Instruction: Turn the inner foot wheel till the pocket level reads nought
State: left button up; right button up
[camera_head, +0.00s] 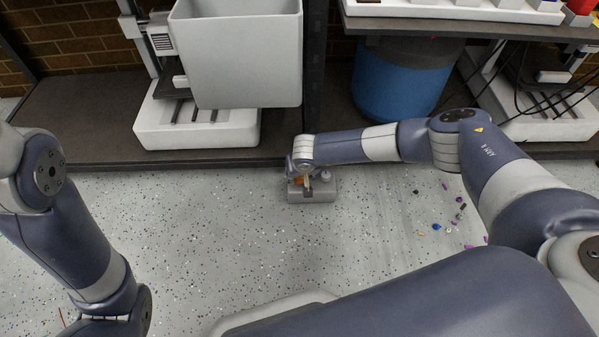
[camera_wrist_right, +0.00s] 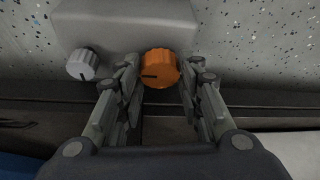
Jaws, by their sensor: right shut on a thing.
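A grey foot block (camera_head: 312,196) stands on the speckled floor against the shelf's front edge; it also shows in the right wrist view (camera_wrist_right: 125,20). It carries an orange ridged wheel (camera_wrist_right: 160,62) with a dark mark pointing left in that view, and a grey wheel (camera_wrist_right: 82,65) with a dark mark pointing down. In the head view the grey wheel (camera_head: 326,175) is to the right of the orange one. My right gripper (camera_wrist_right: 160,70) is shut on the orange wheel, one finger on each side. My left gripper is out of view; only its arm shows. I cannot make out a pocket level.
A low dark shelf (camera_head: 90,125) runs behind the block, with a white printer (camera_head: 195,125) and a large white bin (camera_head: 240,55). A blue drum (camera_head: 400,85) stands right of the dark upright. Small coloured scraps (camera_head: 437,226) lie on the floor at right. Floor at front left is clear.

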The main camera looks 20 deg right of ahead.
dwell(0.5)
jog(key=o, duration=1.1)
jog(key=shift+c, duration=0.2)
jog(key=v, duration=1.2)
